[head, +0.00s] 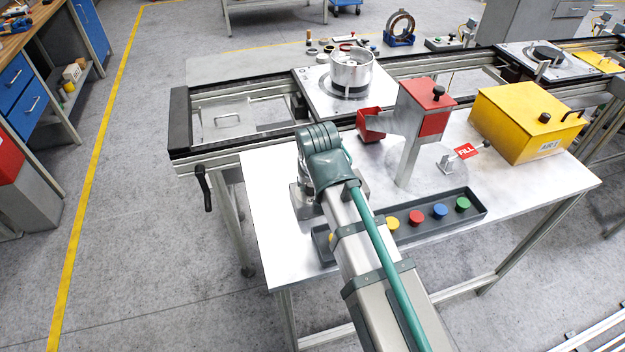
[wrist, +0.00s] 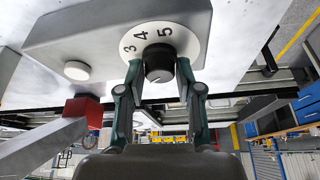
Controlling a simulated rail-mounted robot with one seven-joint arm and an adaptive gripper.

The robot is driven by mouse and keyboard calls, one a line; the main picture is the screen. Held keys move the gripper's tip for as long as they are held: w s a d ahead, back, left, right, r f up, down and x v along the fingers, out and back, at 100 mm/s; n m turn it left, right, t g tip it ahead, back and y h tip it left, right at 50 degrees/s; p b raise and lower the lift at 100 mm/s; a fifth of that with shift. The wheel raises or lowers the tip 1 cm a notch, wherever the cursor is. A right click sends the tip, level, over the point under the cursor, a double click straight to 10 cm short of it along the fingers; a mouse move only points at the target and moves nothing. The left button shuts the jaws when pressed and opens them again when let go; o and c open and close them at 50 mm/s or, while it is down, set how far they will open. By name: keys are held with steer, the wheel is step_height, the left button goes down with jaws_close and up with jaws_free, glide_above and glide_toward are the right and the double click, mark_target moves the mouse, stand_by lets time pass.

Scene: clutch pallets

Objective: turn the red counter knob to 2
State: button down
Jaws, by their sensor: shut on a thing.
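In the wrist view a black knob (wrist: 158,59) sits on a white round dial (wrist: 178,34) on a grey box (wrist: 95,28). The numbers 3, 4 and 5 show on the dial; the rest are hidden by the knob and fingers or cannot be read. A small pale mark shows on the knob's face near my fingers. No red shows on this knob. My gripper (wrist: 158,76) is shut on the knob, one finger on each side. In the head view my arm's end hides the knob, and only part of the grey box (head: 304,203) shows.
A round white button (wrist: 77,70) is beside the dial. On the table (head: 270,222) stand a red dispenser (head: 434,122), a yellow bin (head: 505,125), a red FILL handle (head: 467,151) and a dark tray (head: 478,210) with coloured buttons. The table's left front is clear.

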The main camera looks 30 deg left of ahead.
steer(key=m, duration=0.2)
steer(key=m+t+h, duration=0.1)
steer(key=m, duration=0.1)
steer(key=shift+a+m+h, duration=0.1)
steer(key=shift+m+h, duration=0.2)
steer(key=shift+m, duration=0.1)
stand_by(0.4)
steer(key=c, duration=0.8)
jaws_free()
steer(key=shift+o, duration=0.2)
steer(key=shift+s+r, duration=0.1)
steer(key=shift+r, duration=0.05)
steer(key=v, duration=1.1)
steer(key=shift+r, duration=0.35)
steer(key=shift+s, duration=0.15)
